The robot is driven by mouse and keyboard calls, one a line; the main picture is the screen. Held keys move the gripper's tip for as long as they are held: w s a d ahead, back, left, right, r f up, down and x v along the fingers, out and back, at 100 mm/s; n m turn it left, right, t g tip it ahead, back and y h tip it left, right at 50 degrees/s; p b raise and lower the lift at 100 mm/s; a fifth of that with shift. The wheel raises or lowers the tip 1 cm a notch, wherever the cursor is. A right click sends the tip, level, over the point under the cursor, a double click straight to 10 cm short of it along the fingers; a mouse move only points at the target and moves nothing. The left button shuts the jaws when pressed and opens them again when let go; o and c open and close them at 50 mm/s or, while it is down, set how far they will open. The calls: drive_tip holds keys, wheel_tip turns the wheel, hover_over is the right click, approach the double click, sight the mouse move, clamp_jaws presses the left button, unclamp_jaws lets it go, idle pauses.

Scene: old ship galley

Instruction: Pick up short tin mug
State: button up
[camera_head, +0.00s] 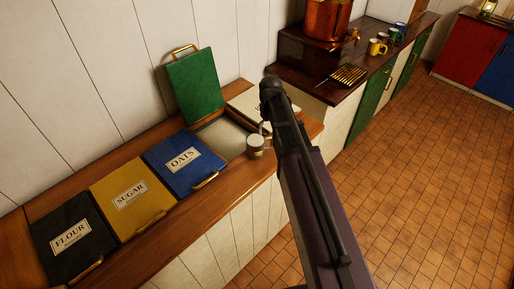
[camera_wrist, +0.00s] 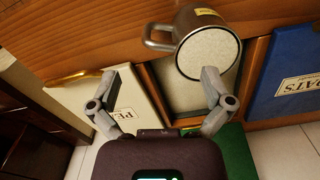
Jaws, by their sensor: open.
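The short tin mug (camera_head: 256,147) is grey with a small yellowish label and stands on the wooden counter, close to its front edge. In the wrist view the mug (camera_wrist: 186,21) is at the top, right of centre, with its handle to the left and a pale speckled round face towards me. My gripper (camera_wrist: 158,76) is open and empty, its fingers spread. The mug lies beyond the fingertips, nearer the right finger, and is not between them. In the head view my arm hides most of the gripper.
Flour (camera_head: 67,246), sugar (camera_head: 131,195) and oats (camera_head: 184,160) lids are set in the counter (camera_head: 228,183). A green lid (camera_head: 195,86) stands raised behind an open compartment (camera_head: 222,138). A cream lid (camera_head: 245,103) lies beside it. A copper pot (camera_head: 327,18) and coloured mugs (camera_head: 377,47) stand farther back.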

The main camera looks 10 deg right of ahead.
sight(269, 138)
drive_tip(key=shift+f, duration=0.15)
drive_tip(key=f+b, duration=0.5)
drive_tip(key=shift+s, duration=0.2)
idle(0.7)
drive_tip(key=shift+r, duration=0.1)
drive_tip(key=c, duration=1.3)
